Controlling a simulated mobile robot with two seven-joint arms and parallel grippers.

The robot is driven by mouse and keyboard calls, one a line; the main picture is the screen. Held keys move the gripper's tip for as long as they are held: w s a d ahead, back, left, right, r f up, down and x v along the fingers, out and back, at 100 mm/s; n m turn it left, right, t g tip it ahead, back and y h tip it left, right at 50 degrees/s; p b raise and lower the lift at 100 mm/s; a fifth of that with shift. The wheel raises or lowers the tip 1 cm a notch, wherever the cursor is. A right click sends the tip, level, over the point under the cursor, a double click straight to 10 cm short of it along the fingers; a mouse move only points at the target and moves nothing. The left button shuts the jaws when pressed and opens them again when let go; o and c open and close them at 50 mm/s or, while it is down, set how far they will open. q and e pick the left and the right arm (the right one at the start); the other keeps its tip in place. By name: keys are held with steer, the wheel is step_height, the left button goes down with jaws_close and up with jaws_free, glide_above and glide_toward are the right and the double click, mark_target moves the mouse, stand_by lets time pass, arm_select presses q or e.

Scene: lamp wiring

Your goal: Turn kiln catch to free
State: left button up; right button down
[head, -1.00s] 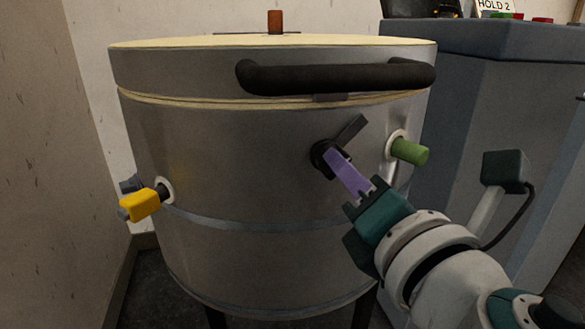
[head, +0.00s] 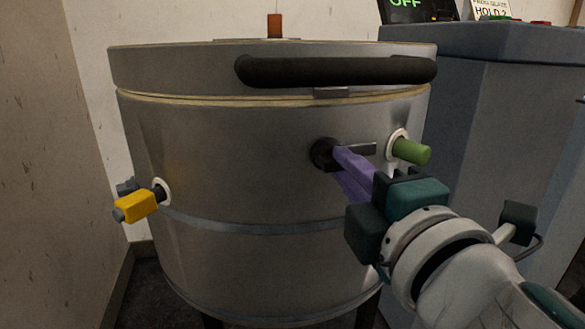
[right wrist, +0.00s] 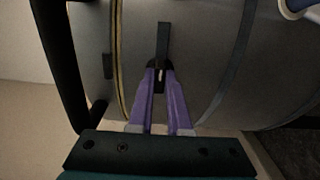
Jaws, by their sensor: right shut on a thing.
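The kiln (head: 230,180) is a grey metal drum with a pale-rimmed lid. Its catch has a dark round hub (head: 325,153) and a flat dark lever (head: 360,150) on the front, below the lid handle. In the head view the lever lies about level, pointing right. My right gripper (head: 343,162) has purple fingers shut on the catch at its hub. In the right wrist view the catch lever (right wrist: 163,45) sticks out beyond the fingertips (right wrist: 160,72). The fingers partly hide the hub. My left gripper is not in view.
A dark bar handle (head: 335,71) crosses the lid front above the catch. A green plug (head: 410,151) sits close right of the lever and a yellow one (head: 136,205) at the left. A grey cabinet (head: 490,130) stands right, with a display reading OFF (head: 408,8).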

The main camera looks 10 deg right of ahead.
steer(key=shift+m, duration=0.3)
steer(key=c, duration=0.9)
jaws_free()
steer(key=shift+o, duration=0.2)
steer(key=shift+s, duration=0.1)
steer(key=s, duration=0.9)
steer(key=shift+s+d+b, duration=0.2)
steer(key=shift+s+b, duration=0.2)
steer(key=shift+r, duration=0.1)
